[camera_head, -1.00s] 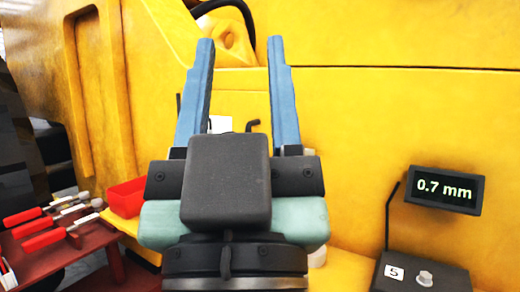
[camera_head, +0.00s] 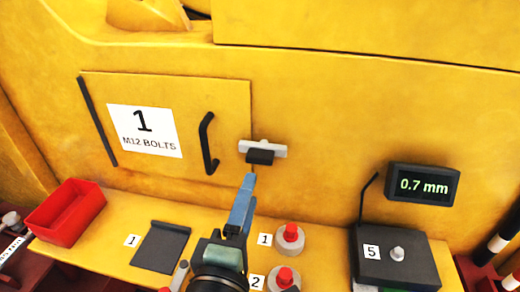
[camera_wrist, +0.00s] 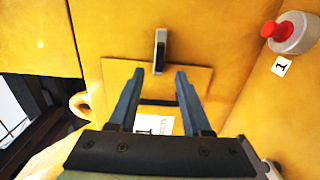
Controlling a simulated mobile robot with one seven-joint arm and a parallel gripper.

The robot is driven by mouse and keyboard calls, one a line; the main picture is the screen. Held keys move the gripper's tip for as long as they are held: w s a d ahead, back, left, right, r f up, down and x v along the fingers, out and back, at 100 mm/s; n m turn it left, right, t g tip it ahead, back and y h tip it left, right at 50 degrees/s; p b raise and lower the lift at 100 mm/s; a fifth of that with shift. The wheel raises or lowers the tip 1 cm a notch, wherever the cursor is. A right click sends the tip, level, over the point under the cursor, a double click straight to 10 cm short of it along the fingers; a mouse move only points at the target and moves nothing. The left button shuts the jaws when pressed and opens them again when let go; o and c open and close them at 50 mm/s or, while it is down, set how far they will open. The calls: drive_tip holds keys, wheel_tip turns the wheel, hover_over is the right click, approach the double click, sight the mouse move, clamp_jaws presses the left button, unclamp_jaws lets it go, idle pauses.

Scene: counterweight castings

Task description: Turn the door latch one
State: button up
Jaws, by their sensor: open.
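Door one (camera_head: 225,105) is a yellow panel with a white label reading "1 M12 BOLTS" (camera_head: 143,131) and a black bar handle (camera_head: 207,143). Its latch (camera_head: 262,152), a pale grey plate with a black knob, sits just right of the door's edge. In the wrist view the latch (camera_wrist: 160,52) lies ahead of and between the fingertips. My gripper (camera_head: 248,182) is seen nearly edge-on in the head view, its blue fingertips just below the latch. In the wrist view my gripper (camera_wrist: 159,76) is open and empty, with the fingers apart from the latch.
Below the door, a yellow ledge (camera_head: 115,222) holds a red bin (camera_head: 66,212), a dark plate (camera_head: 160,247), red-topped buttons (camera_head: 290,238) and a dark control box (camera_head: 398,262). A display (camera_head: 422,185) reads 0.7 mm at right.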

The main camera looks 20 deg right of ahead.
sight(258, 163)
drive_tip(key=p+x, duration=0.1)
drive_tip(key=x, duration=0.9)
drive_tip(key=shift+w, duration=0.1)
clamp_jaws()
